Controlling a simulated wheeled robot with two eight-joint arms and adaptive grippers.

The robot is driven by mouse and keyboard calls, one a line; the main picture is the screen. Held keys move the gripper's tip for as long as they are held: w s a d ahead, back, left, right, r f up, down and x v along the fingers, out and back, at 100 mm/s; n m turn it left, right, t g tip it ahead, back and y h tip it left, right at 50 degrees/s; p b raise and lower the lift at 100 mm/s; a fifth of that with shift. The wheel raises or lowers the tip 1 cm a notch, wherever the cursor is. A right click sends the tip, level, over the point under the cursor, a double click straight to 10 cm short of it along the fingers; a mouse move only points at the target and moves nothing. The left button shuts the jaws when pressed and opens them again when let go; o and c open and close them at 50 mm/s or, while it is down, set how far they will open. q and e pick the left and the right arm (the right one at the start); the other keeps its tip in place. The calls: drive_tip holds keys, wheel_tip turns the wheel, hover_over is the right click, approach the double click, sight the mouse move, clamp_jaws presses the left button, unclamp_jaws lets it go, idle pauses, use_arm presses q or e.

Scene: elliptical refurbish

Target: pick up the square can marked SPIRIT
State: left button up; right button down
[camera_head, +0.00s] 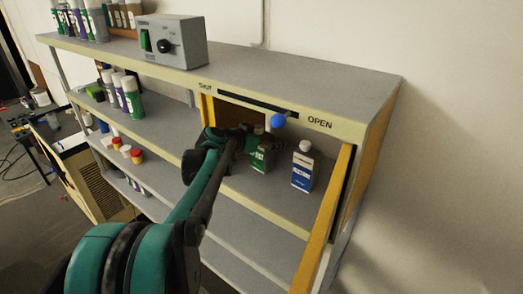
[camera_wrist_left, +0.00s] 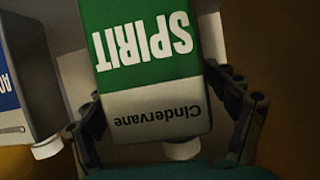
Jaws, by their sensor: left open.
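The square SPIRIT can (camera_head: 262,158) stands on the shelf inside the open cabinet bay; it is green and whitish grey with a pale cap. My left gripper (camera_head: 246,132) reaches in at the can's top and partly hides it. In the left wrist view the SPIRIT can (camera_wrist_left: 150,52) appears upside down, with "Cindervane" on its grey band. The open fingers lie on either side of its cap end. Whether they touch the can I cannot tell. My right gripper is not in view.
A blue and white can (camera_head: 302,170) stands close to the right of the SPIRIT can; its edge shows in the wrist view (camera_wrist_left: 22,85). The yellow door (camera_head: 323,225) is open at right. A grey control box (camera_head: 172,42) sits on top. Spray cans (camera_head: 132,97) line the left shelf.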

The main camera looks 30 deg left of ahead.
use_arm(q)
drive_tip(key=shift+c, duration=0.3)
drive_tip(key=c, duration=1.7)
drive_tip(key=shift+c, duration=0.3)
drive_tip(key=shift+r, duration=0.1)
